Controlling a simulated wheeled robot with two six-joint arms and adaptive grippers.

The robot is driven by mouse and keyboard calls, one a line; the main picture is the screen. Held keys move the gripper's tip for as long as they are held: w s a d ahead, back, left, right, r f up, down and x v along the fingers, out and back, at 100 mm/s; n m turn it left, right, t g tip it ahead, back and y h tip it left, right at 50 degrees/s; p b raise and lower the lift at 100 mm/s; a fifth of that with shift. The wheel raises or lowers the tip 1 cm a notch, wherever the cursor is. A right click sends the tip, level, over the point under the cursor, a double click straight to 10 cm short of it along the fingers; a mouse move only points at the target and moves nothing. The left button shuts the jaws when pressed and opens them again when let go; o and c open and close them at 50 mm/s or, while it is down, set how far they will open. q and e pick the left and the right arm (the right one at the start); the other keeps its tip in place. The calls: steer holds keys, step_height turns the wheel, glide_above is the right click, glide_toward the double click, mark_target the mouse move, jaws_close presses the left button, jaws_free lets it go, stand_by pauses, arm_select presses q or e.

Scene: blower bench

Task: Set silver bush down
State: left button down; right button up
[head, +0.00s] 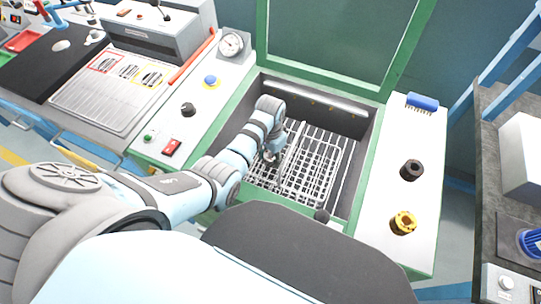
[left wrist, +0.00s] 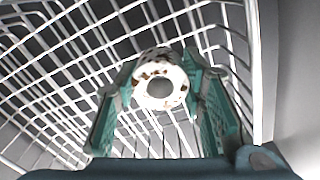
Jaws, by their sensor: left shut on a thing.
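The silver bush (left wrist: 160,88) is a short ring with a round hole and brown stains, seen end-on in the left wrist view. My left gripper (left wrist: 160,98) is shut on it, with one green finger on each side. In the head view my left gripper (head: 270,156) reaches down into the wire basket (head: 318,168) inside the green-framed cabinet. The basket's white wires (left wrist: 75,60) lie behind and around the bush. I cannot tell whether the bush touches the wires. In the head view the bush is mostly hidden by the gripper. My right gripper is not in view.
On the right ledge stand a dark bush (head: 412,170), a yellow bush (head: 403,223) and a blue brush (head: 422,102). The left panel has a gauge (head: 231,43), a blue button (head: 210,81) and a black knob (head: 188,109). The basket's right part looks empty.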

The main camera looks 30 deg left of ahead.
arm_select(q)
steer(key=c, duration=1)
jaws_free()
steer(key=shift+c, duration=0.2)
step_height(320, 180, up, 12)
steer(key=p, duration=0.5)
steer(key=shift+r, duration=0.15)
